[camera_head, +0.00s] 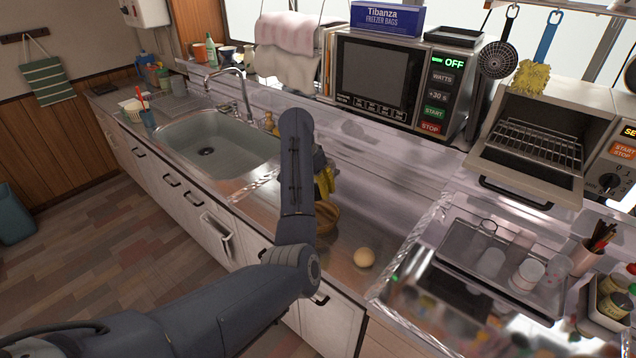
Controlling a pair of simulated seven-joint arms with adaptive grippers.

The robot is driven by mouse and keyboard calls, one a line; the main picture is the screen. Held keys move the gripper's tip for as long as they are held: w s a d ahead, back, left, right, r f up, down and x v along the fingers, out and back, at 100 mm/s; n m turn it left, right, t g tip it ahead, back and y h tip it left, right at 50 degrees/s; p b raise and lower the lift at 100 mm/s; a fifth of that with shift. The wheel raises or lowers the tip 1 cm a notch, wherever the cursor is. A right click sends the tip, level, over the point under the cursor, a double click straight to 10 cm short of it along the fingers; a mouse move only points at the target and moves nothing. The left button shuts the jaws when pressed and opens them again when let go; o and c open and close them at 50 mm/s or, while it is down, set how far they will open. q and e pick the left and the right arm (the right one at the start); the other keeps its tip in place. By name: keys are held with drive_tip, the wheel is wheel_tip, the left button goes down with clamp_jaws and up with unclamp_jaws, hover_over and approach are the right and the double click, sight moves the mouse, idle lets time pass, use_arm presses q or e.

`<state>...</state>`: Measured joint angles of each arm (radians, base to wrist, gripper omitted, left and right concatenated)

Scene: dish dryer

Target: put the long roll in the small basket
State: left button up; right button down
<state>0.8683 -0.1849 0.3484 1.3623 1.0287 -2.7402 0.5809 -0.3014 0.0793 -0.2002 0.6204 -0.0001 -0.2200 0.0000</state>
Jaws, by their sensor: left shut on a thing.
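My left gripper (321,167) is mostly hidden behind my left arm, over the counter to the right of the sink. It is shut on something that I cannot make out. A yellow thing (326,183), perhaps bananas, shows just below the gripper; I cannot tell whether the gripper touches it. A small brown basket (326,219) stands on the counter directly below, its left part hidden by my arm. A round tan roll (364,257) lies on the counter to the right of the basket. I cannot make out the long roll. My right gripper is not in view.
The sink (205,150) with its faucet (240,90) is to the left. A microwave (385,80) stands at the back. A toaster oven (545,135) with its door open is at right, above a tray (470,262) with glasses. The counter around the round roll is clear.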

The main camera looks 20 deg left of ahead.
use_arm(q)
hover_over(319, 222)
drive_tip(key=shift+w+f, duration=0.1)
drive_tip(key=shift+f, duration=4.1)
drive_tip(key=o, duration=1.2)
drive_tip(key=shift+r, duration=3.5)
drive_tip(key=shift+a, duration=0.1)
